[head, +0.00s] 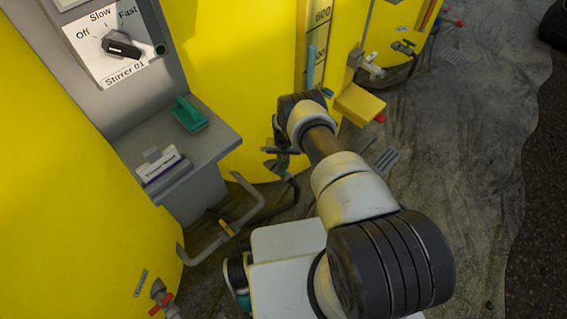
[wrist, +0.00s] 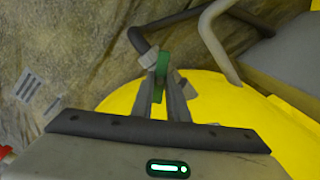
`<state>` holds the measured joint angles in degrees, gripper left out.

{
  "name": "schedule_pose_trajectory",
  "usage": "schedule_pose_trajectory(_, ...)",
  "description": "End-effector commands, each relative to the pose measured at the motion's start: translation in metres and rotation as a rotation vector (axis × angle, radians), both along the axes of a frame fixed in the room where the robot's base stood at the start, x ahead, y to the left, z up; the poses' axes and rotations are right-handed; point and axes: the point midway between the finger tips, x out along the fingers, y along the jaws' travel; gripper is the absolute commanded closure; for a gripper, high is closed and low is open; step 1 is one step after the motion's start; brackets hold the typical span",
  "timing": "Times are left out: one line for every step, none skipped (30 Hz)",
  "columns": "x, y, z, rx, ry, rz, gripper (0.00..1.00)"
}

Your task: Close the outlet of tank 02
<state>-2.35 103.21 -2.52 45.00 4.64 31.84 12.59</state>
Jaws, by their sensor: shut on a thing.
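In the wrist view my gripper (wrist: 161,92) is shut on a green handle (wrist: 163,66), which stands up between the two fingers. A grey fitting (wrist: 148,58) and dark pipe lie just beyond it, in front of a yellow tank (wrist: 205,90). In the head view my gripper (head: 272,157) is low at the foot of the middle yellow tank (head: 240,80). No tank number is readable on this tank.
A red-handled valve (head: 161,302) sits low on the left tank. A grey shelf (head: 215,140) holds a green object (head: 190,113) beside the Stirrer 01 switch (head: 122,47).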

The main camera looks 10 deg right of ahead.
Motion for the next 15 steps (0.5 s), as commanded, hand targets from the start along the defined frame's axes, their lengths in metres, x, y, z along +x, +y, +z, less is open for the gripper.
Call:
schedule_pose_trajectory(-0.0004, -0.0001, -0.0001, -0.002, 0.001, -0.041, 1.0)
schedule_pose_trajectory(-0.0005, -0.0002, -0.0001, -0.002, 0.001, -0.07, 1.0)
schedule_pose_trajectory(-0.0004, -0.0001, -0.0001, -0.001, 0.001, -0.109, 1.0)
schedule_pose_trajectory(-0.0005, -0.0001, -0.0001, -0.001, 0.001, -0.137, 1.0)
schedule_pose_trajectory(-0.0005, -0.0001, -0.0001, -0.001, 0.001, -0.165, 1.0)
schedule_pose_trajectory(-0.0006, -0.0002, -0.0001, -0.001, 0.001, -0.202, 1.0)
schedule_pose_trajectory(-0.0005, -0.0003, -0.0001, -0.001, 0.001, -0.229, 1.0)
schedule_pose_trajectory(-0.0005, -0.0004, -0.0001, -0.002, 0.001, -0.255, 1.0)
schedule_pose_trajectory(-0.0005, -0.0005, -0.0001, -0.002, 0.001, -0.289, 1.0)
schedule_pose_trajectory(-0.0005, -0.0003, -0.0001, -0.001, 0.001, -0.316, 1.0)
schedule_pose_trajectory(-0.0005, -0.0001, -0.0001, -0.001, 0.001, -0.34, 1.0)
schedule_pose_trajectory(-0.0005, 0.0, -0.0001, -0.001, 0.001, -0.37, 1.0)
schedule_pose_trajectory(-0.0005, 0.0, -0.0001, -0.001, 0.001, -0.392, 1.0)
schedule_pose_trajectory(-0.0005, 0.0, -0.0001, -0.001, 0.001, -0.415, 1.0)
schedule_pose_trajectory(-0.0005, 0.0, -0.0001, -0.001, 0.001, -0.441, 1.0)
